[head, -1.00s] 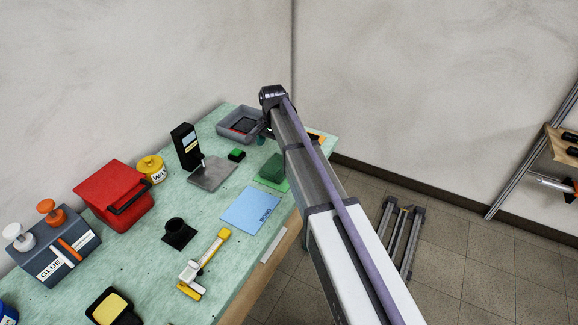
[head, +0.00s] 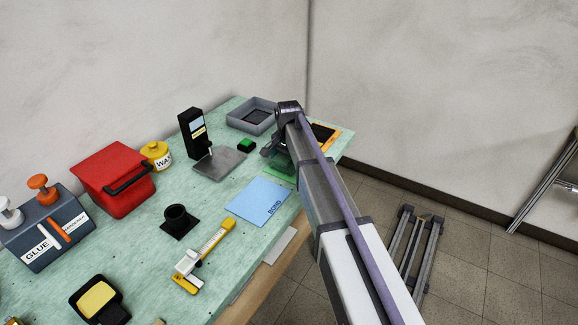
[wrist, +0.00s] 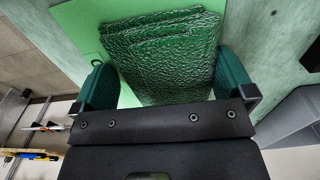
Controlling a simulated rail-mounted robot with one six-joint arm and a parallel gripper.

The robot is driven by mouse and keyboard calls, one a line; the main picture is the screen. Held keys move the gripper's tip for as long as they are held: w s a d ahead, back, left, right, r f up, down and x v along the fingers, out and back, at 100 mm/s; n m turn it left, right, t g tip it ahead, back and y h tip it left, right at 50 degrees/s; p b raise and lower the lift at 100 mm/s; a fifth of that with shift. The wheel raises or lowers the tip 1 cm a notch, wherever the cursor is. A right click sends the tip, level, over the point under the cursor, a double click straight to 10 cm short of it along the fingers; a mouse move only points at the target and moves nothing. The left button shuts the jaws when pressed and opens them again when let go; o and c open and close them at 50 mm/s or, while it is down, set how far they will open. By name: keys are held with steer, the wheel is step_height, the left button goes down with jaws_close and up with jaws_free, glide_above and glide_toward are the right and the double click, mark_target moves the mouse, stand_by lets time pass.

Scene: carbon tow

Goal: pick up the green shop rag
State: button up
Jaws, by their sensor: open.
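The green shop rag (wrist: 165,50) is a dark green, folded, crinkled cloth lying on a light green sheet (wrist: 75,28). In the wrist view it sits between the two teal fingers of my gripper (wrist: 164,80), which is open with a finger on either side. The left finger is over the light green sheet; I cannot tell whether either finger touches the cloth. In the head view, my gripper (head: 273,150) is over the rag (head: 284,160) and partly hides it.
A grey tray (head: 233,116) stands behind at the table's far end. A black stand on a grey plate (head: 219,164) and a small green block (head: 246,144) are to the left. A blue BOND sheet (head: 257,200) lies in front. An orange-edged dark item (head: 326,134) is to the right.

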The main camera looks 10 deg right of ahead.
steer(key=shift+r, duration=0.1)
steer(key=c, duration=0.7)
steer(key=shift+o, duration=0.2)
steer(key=shift+r, duration=0.1)
